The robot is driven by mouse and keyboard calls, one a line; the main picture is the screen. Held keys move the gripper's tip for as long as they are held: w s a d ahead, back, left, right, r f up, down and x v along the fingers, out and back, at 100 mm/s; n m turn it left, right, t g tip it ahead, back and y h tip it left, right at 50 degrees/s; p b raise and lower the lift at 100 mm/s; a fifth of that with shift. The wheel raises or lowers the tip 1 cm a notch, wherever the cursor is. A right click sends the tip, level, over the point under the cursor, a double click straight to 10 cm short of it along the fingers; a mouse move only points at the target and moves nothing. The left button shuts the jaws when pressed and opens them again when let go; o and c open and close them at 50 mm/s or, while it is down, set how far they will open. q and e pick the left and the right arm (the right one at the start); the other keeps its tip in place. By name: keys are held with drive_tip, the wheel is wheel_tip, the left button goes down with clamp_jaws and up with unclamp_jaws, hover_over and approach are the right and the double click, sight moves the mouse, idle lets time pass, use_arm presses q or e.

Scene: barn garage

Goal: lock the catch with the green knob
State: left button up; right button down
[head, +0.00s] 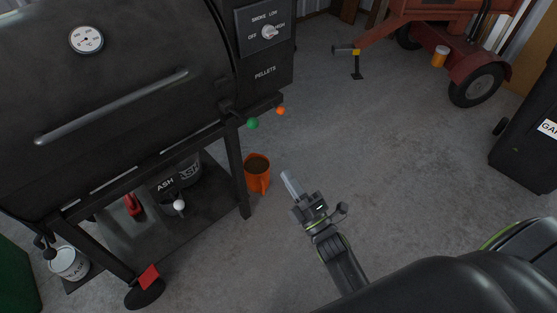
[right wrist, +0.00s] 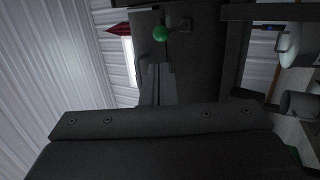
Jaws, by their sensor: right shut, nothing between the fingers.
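The green knob (head: 253,123) is a small ball on the lower right side of the black pellet grill (head: 130,75), below its hopper. It also shows in the right wrist view (right wrist: 160,33), at the top beside dark metal. My right gripper (head: 290,182) is shut and empty, below and to the right of the knob and apart from it. In the right wrist view its fingers (right wrist: 157,88) point up toward the knob. The catch's bolt is too dark and small to make out. My left gripper is not in view.
An orange knob (head: 281,111) sits just right of the green one. An orange bucket (head: 257,172) stands on the floor by the grill leg. A lower shelf (head: 205,215) holds an ash bucket (head: 176,178). A red trailer (head: 440,20) stands behind. The central floor is clear.

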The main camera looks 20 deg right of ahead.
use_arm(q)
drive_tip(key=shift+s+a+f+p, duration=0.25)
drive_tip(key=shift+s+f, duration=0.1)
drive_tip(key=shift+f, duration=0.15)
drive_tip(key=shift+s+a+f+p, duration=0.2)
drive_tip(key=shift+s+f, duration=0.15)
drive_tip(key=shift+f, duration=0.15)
use_arm(e)
drive_tip(key=x, duration=1.2)
drive_tip(key=shift+w, duration=0.35)
drive_tip(key=shift+a+r, duration=0.1)
drive_tip(key=shift+r, duration=0.05)
